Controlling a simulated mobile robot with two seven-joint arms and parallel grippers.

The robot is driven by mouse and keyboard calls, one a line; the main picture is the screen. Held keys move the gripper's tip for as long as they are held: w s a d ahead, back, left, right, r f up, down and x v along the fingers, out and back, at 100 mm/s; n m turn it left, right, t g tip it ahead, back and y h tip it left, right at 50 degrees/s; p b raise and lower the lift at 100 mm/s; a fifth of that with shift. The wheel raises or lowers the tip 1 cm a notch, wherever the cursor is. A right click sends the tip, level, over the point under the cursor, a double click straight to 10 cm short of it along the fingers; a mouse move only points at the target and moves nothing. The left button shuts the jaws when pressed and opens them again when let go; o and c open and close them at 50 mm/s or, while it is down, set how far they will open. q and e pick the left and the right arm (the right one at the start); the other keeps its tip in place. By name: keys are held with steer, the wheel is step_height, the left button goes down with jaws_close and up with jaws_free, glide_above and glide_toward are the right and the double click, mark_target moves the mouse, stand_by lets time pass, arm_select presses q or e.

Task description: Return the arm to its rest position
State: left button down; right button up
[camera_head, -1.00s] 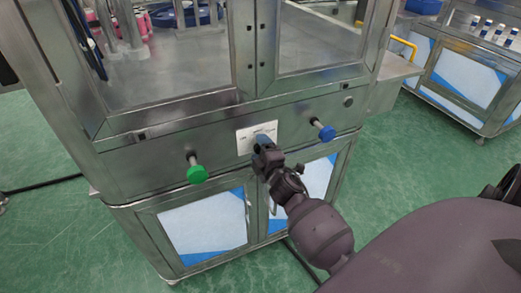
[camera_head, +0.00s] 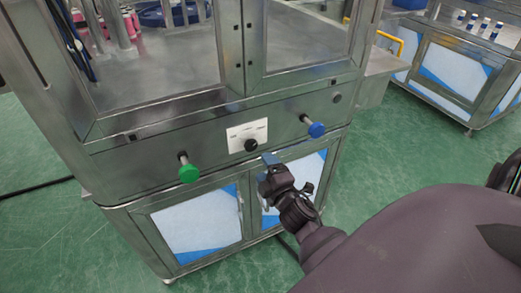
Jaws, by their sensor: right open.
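My right arm comes in from the lower right. Its dark gripper (camera_head: 268,163) is open and empty, in front of the steel machine (camera_head: 120,157), just below and to the right of a black knob (camera_head: 251,145) on a white label plate (camera_head: 236,134). The gripper looks apart from the knob. A green button (camera_head: 188,173) sticks out to the left and a blue button (camera_head: 315,129) to the right. My left gripper is not in view.
Cabinet doors with white and blue panels (camera_head: 200,228) are below. A second steel bench (camera_head: 455,60) with several small bottles stands at the upper right. A dark cable (camera_head: 35,186) lies on the green floor at left. Floor between machine and bench is clear.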

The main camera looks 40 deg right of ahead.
steer(key=shift+s+a, duration=0.1)
steer(key=shift+s, duration=0.4)
stand_by(0.3)
